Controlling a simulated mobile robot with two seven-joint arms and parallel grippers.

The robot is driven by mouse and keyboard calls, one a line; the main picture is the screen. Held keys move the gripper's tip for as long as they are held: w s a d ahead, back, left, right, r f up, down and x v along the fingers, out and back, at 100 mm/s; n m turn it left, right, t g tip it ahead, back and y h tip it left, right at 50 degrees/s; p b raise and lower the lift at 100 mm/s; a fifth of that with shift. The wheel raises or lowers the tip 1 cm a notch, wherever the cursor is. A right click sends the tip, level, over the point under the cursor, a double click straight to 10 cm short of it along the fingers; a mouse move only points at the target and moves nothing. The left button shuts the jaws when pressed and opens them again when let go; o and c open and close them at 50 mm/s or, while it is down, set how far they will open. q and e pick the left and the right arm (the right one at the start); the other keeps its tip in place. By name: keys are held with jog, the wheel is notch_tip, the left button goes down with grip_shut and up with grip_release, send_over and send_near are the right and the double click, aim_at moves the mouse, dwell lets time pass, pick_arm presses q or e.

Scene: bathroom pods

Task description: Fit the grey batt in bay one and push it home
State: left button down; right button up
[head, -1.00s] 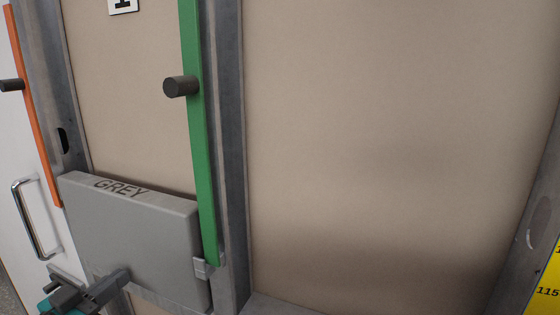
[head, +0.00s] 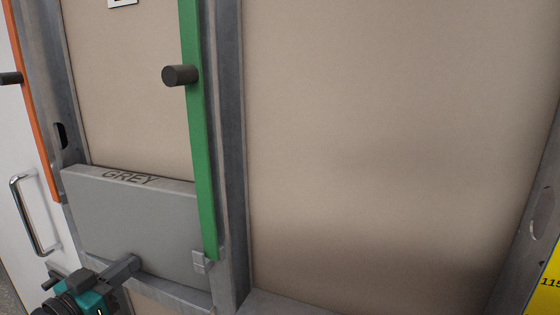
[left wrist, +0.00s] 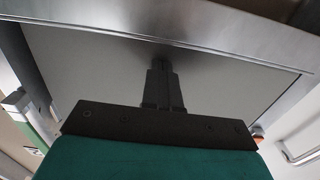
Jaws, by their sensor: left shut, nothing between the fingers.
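The grey batt (head: 140,222), lettered GREY on its top edge, stands upright between the metal studs in the lower part of the left bay. A partly cut-off number plate (head: 122,2) is at the top of this bay. The batt's top edge still shows as a ledge in front of the beige back panel. My left gripper (head: 134,263) is shut and empty, its fingertips at the lower middle of the batt's face. In the left wrist view its closed fingers (left wrist: 160,66) point at the grey face and seem to touch it. My right gripper is out of view.
A green bar (head: 200,140) with a dark peg (head: 180,75) hangs along the right stud. An orange bar (head: 32,110) is on the left. A small metal catch (head: 200,262) sits below the green bar. A door handle (head: 30,215) is at far left. The wide right bay is empty.

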pick_arm(q)
jog(key=shift+w+d, duration=0.1)
jog(key=shift+w, duration=0.25)
jog(key=shift+s, duration=0.1)
jog(key=shift+p+v, duration=1.6)
jog(key=shift+v, duration=1.35)
